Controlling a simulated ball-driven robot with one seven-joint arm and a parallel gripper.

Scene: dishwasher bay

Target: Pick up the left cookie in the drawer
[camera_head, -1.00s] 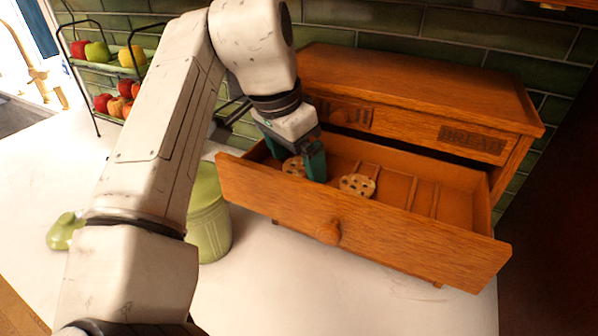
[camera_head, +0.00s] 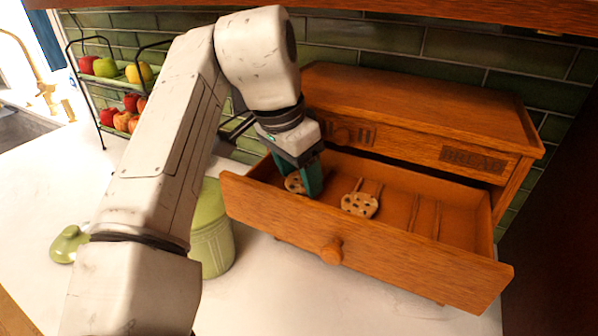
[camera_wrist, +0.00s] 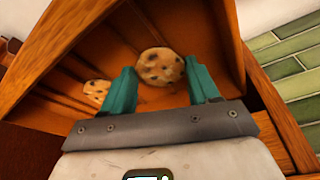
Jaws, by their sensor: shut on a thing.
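The left cookie (camera_head: 294,183), round with dark chips, is at the left end of the open wooden drawer (camera_head: 365,238). My gripper (camera_head: 309,180) reaches down into the drawer and partly hides this cookie. In the wrist view the left cookie (camera_wrist: 160,66) shows between the two teal fingers (camera_wrist: 162,88), and the gripper is shut on it. I cannot tell whether it is clear of the drawer floor. The right cookie (camera_head: 360,204) lies in the drawer, apart from the gripper; it is partly hidden behind a finger in the wrist view (camera_wrist: 97,91).
The drawer belongs to a wooden bread cabinet (camera_head: 420,105) against green tiles. Thin dividers and free floor are right of the right cookie. A green canister (camera_head: 211,240) stands left of the drawer on the white counter. A fruit rack (camera_head: 105,85) stands farther left.

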